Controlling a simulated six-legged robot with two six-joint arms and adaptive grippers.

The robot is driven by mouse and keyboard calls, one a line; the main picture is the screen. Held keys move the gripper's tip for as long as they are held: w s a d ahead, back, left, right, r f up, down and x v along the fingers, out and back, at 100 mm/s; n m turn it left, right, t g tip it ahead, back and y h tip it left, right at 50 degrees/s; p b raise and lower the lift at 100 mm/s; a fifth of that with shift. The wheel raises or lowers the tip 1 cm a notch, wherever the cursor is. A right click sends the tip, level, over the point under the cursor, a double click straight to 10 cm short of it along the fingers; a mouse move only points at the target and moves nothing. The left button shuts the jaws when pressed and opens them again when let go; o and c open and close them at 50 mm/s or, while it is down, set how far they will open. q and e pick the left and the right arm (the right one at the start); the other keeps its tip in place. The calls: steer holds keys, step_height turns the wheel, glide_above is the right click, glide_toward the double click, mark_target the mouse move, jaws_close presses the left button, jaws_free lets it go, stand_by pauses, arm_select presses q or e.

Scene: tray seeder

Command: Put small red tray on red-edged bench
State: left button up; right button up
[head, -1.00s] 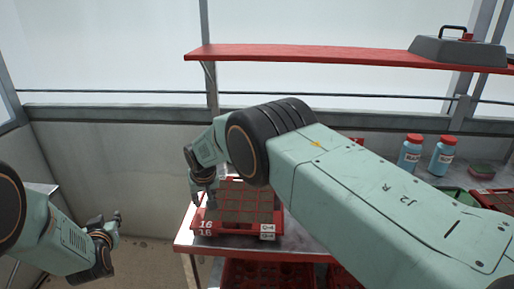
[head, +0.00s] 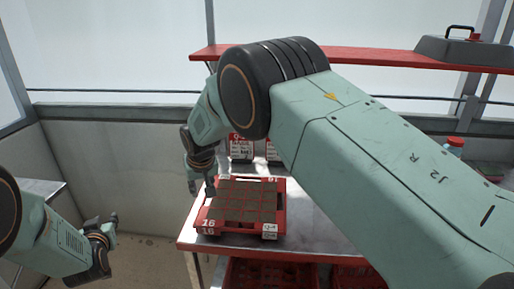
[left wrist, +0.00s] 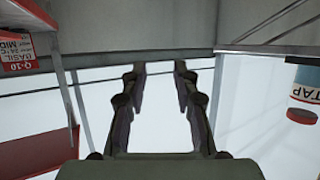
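The small red tray (head: 284,212), with soil-filled cells and "16" labels, sits flat on the near left part of the red-edged bench (head: 320,240). My right gripper (head: 201,189) is beside the tray's far left corner. Its two fingers look apart with nothing between them; whether a fingertip touches the rim is unclear. My left gripper (head: 114,224) is off to the left, over the floor and away from the bench. In the left wrist view its fingers (left wrist: 160,68) are apart and empty.
Dark boxes with red-and-white labels (head: 241,148) stand behind the tray. A red shelf (head: 350,57) with a grey lidded box (head: 460,50) runs above. A red-capped bottle (head: 455,146) is partly hidden by my right arm. Red crates (head: 270,274) sit under the bench.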

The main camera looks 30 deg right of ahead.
steer(key=v, duration=0.5)
steer(key=shift+r, duration=0.1)
steer(key=shift+w+a, duration=0.1)
